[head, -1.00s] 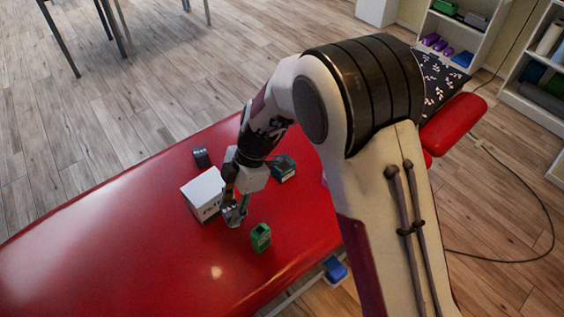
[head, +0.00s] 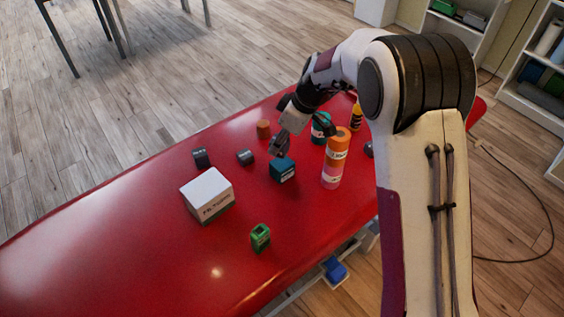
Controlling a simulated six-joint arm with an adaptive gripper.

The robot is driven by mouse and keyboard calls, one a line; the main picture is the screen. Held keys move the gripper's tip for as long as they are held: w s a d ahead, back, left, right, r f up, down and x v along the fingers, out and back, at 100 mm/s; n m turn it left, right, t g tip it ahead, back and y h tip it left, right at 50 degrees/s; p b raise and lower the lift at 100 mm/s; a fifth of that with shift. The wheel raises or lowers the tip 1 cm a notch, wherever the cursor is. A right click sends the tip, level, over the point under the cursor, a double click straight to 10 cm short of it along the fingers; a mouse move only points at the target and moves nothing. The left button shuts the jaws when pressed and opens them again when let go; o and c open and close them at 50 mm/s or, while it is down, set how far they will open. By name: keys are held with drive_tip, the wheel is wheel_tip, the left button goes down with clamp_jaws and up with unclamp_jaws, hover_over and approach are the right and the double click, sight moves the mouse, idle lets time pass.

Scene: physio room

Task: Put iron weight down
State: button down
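My gripper (head: 279,147) hangs low over the far half of the red table, just above and behind a teal box (head: 283,170). Its fingers are small and dark here, and I cannot tell whether they are open or shut, or hold anything. A small dark grey cylinder (head: 245,157) lies on the table left of the gripper. A dark block with pale marks (head: 201,158) stands further left. Either could be the iron weight; I cannot tell which.
The red padded table (head: 110,235) is bare at left. A white box (head: 207,190) and green item (head: 260,237) stand nearer. An orange-and-pink bottle (head: 337,155), teal container (head: 321,128) and yellow-black bottle (head: 356,117) stand right of the gripper; a brown jar (head: 263,129) stands behind left.

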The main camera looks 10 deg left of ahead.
drive_tip(key=shift+w+d+r+m+t+h, duration=0.15)
drive_tip(key=shift+w+r+m+t, duration=0.15)
drive_tip(key=shift+w+m, duration=0.4)
drive_tip(key=shift+w+a+r+m+t+h, duration=0.1)
drive_tip(key=shift+w+r+m+t, duration=0.25)
drive_tip(key=shift+m, duration=0.6)
drive_tip(key=shift+w+d+r+m+t+h, duration=0.15)
drive_tip(key=shift+w+r+m+t, duration=0.1)
drive_tip(key=shift+w+m, duration=0.5)
drive_tip(key=shift+s+m, duration=0.15)
drive_tip(key=shift+m, duration=0.15)
hover_over(282, 162)
drive_tip(key=shift+s+f, duration=0.1)
drive_tip(key=shift+f, duration=3.05)
drive_tip(key=shift+f, duration=1.85)
drive_tip(key=shift+f, duration=0.15)
